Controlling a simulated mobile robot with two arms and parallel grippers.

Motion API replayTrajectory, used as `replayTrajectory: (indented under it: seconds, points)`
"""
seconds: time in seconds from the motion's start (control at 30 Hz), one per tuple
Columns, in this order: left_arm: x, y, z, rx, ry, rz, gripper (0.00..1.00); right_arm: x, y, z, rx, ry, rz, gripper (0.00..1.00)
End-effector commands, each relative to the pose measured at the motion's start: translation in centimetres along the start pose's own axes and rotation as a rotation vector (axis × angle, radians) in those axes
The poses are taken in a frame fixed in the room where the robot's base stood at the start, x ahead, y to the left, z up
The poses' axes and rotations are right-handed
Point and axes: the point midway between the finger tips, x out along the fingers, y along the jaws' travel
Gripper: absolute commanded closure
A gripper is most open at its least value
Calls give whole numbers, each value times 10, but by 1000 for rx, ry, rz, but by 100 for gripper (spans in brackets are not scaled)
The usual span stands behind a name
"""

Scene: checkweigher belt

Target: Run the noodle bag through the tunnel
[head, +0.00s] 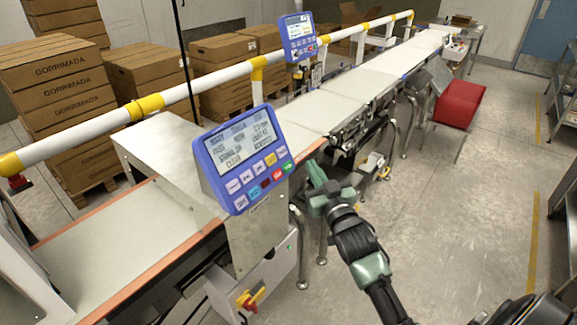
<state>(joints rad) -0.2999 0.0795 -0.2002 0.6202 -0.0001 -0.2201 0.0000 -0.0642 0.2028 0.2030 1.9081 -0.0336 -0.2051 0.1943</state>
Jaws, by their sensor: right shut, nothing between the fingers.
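No noodle bag shows in the head view. The tunnel (160,150) is a grey metal housing over the belt at the left, with a blue-framed control panel (243,155) on its near side. My right gripper (314,172) is shut and empty. In the picture it lies to the right of the panel, at the near edge of the belt; I cannot tell whether it touches anything. My left gripper is out of view.
The pale belt (110,240) enters the tunnel from the lower left, and the line continues to the back right. A white and yellow rail (200,84) runs behind it. Stacked cartons (62,95) stand beyond.

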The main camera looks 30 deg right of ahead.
Motion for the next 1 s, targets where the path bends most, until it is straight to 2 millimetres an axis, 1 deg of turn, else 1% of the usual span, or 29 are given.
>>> replayTrajectory:
  seconds: [0.17, 0.6, 0.73, 1.0]
  points:
    - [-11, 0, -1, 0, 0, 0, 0, -8, 7, -8, -2, -2, 1, 100]
    - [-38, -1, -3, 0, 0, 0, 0, -38, 28, -30, 0, -1, 0, 100]
    - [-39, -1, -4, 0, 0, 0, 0, -42, 30, -31, 0, -1, 0, 100]
    - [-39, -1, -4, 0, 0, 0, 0, -42, 30, -30, 0, 0, 0, 100]
